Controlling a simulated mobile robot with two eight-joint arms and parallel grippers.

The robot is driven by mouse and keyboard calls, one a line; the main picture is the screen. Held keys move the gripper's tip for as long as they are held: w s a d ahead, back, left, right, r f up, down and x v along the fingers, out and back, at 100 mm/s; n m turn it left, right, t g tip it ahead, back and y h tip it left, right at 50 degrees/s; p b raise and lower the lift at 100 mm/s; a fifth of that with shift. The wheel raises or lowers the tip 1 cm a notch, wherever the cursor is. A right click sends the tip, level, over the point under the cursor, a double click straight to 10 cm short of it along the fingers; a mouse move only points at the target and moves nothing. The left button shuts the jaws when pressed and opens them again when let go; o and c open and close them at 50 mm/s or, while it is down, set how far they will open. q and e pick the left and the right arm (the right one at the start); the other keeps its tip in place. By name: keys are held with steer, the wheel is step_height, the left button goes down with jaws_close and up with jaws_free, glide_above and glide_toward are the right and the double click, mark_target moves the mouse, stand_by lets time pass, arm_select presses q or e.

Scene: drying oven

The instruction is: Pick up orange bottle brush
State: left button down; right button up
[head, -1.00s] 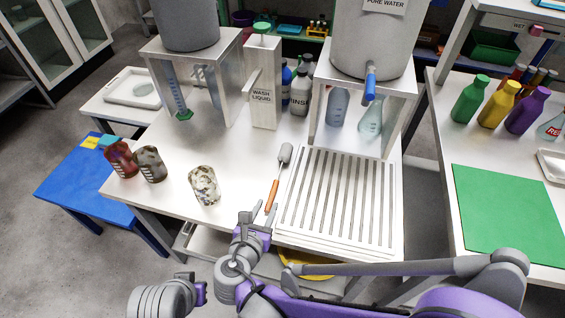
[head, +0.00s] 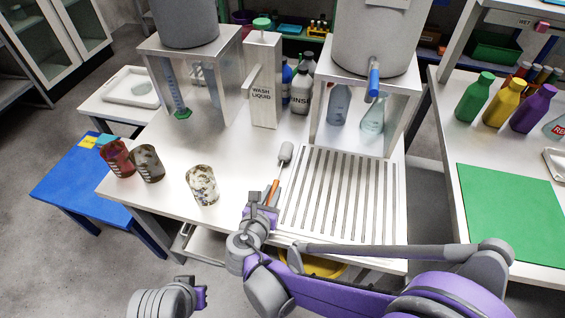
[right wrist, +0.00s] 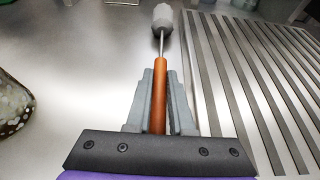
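The orange bottle brush has a grey head (head: 286,152) and an orange handle (head: 273,188). It lies on the white table just left of the slatted drain rack. In the right wrist view the orange handle (right wrist: 160,90) runs between the two grey fingers, with the brush head beyond them. My right gripper (head: 263,200) is at the table's front edge, over the handle's near end. In the wrist view (right wrist: 161,100) its fingers flank the handle closely on both sides; whether they press on it is unclear. A part of my left arm (head: 200,297) shows at the bottom, its fingers unclear.
The drain rack (head: 335,205) lies right beside the brush. A stained beaker (head: 202,185) stands to the left, with two more dirty beakers further left. The wash liquid box (head: 262,85) and a tank stand (head: 385,125) rise behind. The table between beaker and brush is clear.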

jaws_close()
